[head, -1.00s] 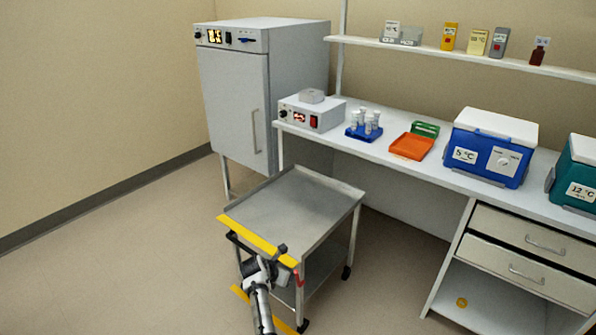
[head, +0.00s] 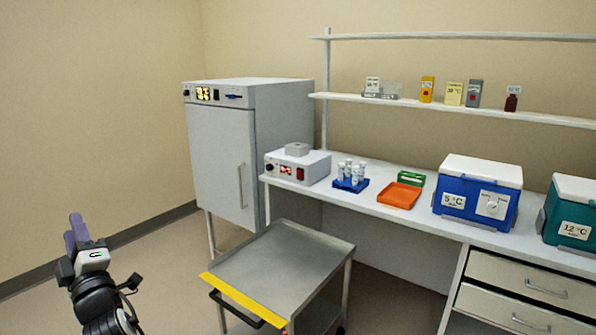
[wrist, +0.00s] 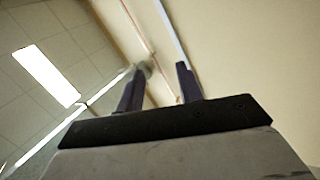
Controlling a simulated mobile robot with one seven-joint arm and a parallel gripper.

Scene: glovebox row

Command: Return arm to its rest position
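My gripper (head: 73,228) is raised at the lower left of the head view, fingers pointing up. It is left of the steel cart and apart from it, in front of the bare wall and floor. In the wrist view my gripper (wrist: 161,72) shows two dark fingers standing apart with nothing between them. Past the fingers are the ceiling, a bright ceiling lamp (wrist: 46,76) and the wall.
The steel cart (head: 285,265) with a yellow front edge and dark handle stands at lower centre. Behind it are a grey cabinet (head: 222,155) and a white bench (head: 335,200) holding a blue cooler (head: 475,205) and an orange tray (head: 399,196). Floor at left is clear.

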